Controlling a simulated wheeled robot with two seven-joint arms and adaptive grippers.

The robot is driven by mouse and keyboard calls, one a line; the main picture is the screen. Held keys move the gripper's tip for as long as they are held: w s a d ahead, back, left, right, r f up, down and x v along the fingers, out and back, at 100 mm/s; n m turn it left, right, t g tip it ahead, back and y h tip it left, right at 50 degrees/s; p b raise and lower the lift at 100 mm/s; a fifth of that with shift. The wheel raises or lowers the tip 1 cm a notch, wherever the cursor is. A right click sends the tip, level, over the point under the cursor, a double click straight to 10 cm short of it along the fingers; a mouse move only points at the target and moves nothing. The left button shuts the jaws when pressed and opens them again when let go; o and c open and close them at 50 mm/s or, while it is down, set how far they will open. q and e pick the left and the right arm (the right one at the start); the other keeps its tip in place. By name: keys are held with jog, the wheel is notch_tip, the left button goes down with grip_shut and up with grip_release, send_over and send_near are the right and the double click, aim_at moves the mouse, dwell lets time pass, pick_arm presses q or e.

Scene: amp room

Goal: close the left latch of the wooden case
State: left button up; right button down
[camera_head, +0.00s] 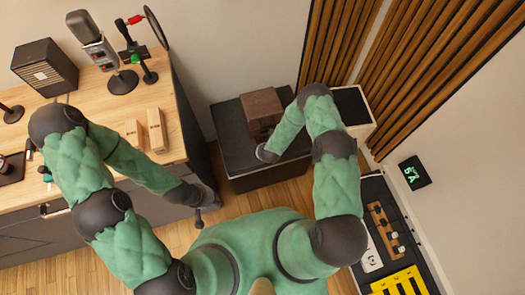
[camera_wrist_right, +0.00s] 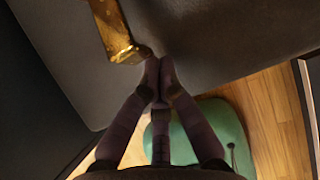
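The dark brown wooden case (camera_head: 261,106) stands on a black box-like stand (camera_head: 228,143) in the head view. Its latches cannot be made out there. My right gripper (camera_head: 266,154) is low in front of the case, partly hidden by my arm. In the right wrist view the fingertips of my right gripper (camera_wrist_right: 159,64) meet, with nothing visible between them. A shiny golden-brown piece (camera_wrist_right: 112,28) is just left of the tips, seemingly apart from them. I cannot tell whether it is a latch or the case's edge. My left gripper (camera_head: 204,201) hangs beside the desk, away from the case.
The wooden desk (camera_head: 88,95) at left holds a microphone (camera_head: 93,42), a small speaker (camera_head: 45,66) and wooden blocks (camera_head: 156,130). Slatted panels (camera_head: 425,65) line the right wall.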

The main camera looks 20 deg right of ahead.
aim_at(260, 143)
jog(key=shift+w+r+p, duration=0.25)
jog(key=shift+r+p, duration=0.35)
jog(key=shift+r, duration=0.5)
jog(key=shift+w+r, duration=0.15)
jog(key=shift+r, duration=0.1)
jog(key=shift+r+g+p, duration=0.3)
jog(key=shift+r+g, duration=0.15)
jog(key=shift+g, duration=0.25)
jog(key=shift+w+r, duration=0.3)
jog(key=shift+r, duration=0.3)
jog(key=shift+w+r, duration=0.35)
jog(key=shift+r, duration=0.2)
jog(key=shift+r+p, duration=0.6)
jog(key=shift+r, duration=0.15)
